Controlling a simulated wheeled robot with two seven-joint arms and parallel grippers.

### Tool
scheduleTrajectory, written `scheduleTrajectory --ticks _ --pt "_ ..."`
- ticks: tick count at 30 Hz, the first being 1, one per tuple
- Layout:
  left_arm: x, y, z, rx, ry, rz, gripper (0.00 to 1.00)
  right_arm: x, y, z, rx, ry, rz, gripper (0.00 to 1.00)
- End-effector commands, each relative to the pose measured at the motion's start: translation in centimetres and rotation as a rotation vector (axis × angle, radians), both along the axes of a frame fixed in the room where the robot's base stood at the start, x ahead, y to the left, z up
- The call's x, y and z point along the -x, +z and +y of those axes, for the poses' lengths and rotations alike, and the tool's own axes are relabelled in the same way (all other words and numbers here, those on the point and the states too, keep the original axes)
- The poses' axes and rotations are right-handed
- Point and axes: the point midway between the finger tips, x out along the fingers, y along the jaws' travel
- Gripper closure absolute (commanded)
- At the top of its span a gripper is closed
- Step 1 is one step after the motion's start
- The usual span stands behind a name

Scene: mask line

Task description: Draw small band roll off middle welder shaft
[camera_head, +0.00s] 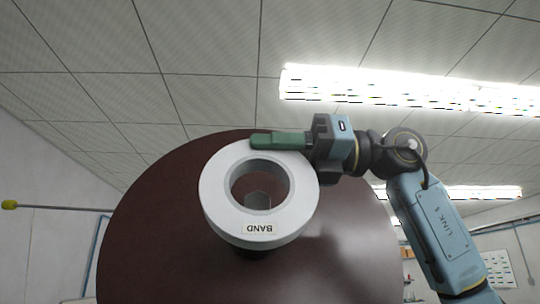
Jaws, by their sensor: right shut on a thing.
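A white ring-shaped band roll (217,190) with a wide round hole shows in the middle of the head view. Its "BAND" label appears upside down on the lower part of its face. My right gripper (262,141) reaches in from the right. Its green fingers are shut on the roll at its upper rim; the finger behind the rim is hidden. A grey shaft-like end (258,201) shows inside the lower part of the hole. I cannot tell whether the roll is still around it or in front of it. My left gripper is not in view.
A large dark maroon round surface (345,240) lies behind the roll and fills the lower middle. Ceiling lights are above. Shelves with small items are at the lower right.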

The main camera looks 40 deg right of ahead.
Motion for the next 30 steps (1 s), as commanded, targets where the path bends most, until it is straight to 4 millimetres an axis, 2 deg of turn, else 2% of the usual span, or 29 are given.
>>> scheduleTrajectory --ticks 13,30 --pt "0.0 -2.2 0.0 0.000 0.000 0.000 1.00 2.5 -1.8 1.5 0.000 0.001 -0.001 0.97" --pt "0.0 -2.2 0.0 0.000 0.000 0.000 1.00 2.7 -1.8 1.6 -0.001 0.000 -0.001 0.97"
